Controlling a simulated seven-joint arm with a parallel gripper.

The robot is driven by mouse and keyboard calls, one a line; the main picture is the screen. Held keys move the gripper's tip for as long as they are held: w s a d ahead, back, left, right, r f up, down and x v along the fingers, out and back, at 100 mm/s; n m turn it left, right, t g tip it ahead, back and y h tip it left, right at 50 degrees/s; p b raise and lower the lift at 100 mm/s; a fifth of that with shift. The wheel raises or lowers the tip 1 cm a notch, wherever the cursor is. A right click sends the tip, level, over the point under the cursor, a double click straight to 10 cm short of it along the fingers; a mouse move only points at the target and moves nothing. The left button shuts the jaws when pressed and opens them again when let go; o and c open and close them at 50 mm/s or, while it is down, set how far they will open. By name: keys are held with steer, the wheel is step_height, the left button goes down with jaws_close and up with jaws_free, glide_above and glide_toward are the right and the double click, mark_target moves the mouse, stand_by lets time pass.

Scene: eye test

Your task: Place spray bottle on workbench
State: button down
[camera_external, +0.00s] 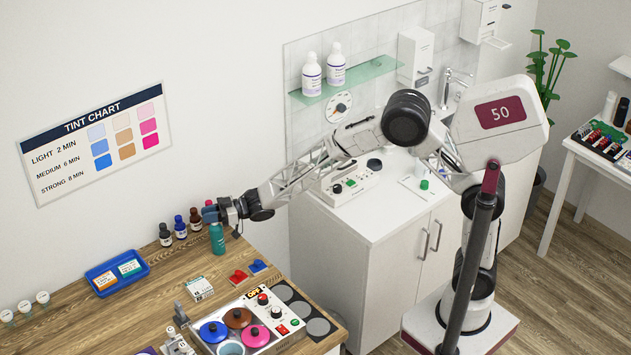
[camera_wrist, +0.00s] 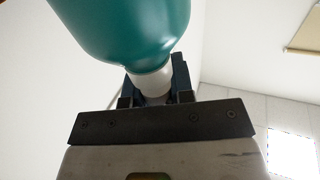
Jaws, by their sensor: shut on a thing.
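The teal spray bottle (camera_external: 217,238) hangs upright below my gripper (camera_external: 213,213) at the back of the wooden workbench (camera_external: 170,280). In the wrist view my gripper (camera_wrist: 154,85) is shut around the white neck of the spray bottle (camera_wrist: 125,28), and the teal body fills the upper part. The bottle's base shows against the wood in the external view; I cannot tell whether it touches the bench. The bottle's top is mostly hidden by the gripper.
Small dark bottles (camera_external: 180,228) stand just left of the spray bottle. A blue tray (camera_external: 117,272), a white box (camera_external: 199,289), red and blue pieces (camera_external: 238,276) and a pot heater (camera_external: 262,318) occupy the bench. Bare wood lies between the tray and box.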

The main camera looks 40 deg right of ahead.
steer(key=shift+f, duration=0.1)
steer(key=c, duration=1)
jaws_free()
steer(key=shift+s+d, duration=0.25)
steer(key=shift+d, duration=0.45)
steer(key=v, duration=1)
steer(key=shift+s+d, duration=0.1)
steer(key=shift+d, duration=0.15)
